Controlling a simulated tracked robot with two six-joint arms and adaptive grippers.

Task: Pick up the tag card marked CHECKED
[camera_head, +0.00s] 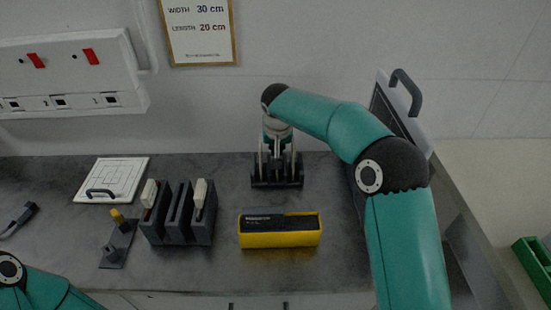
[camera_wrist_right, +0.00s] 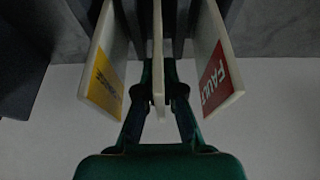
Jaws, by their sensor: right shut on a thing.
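My right gripper (camera_head: 277,150) is over a small dark rack (camera_head: 277,185) at the back middle of the worktop. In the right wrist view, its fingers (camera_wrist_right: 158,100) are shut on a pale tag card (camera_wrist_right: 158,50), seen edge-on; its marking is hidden. To its left is a card with a yellow panel (camera_wrist_right: 103,85), its lettering too small to read. To its right is a card with a red panel reading FAULT (camera_wrist_right: 214,77). I cannot tell if the held card is clear of the rack. My left gripper is out of view.
A yellow-and-black box (camera_head: 280,238) stands in front of the rack. To the left are a dark slotted holder (camera_head: 178,225), a small stand with a yellow knob (camera_head: 117,240) and a white handled panel (camera_head: 112,180). A wall closes off the back.

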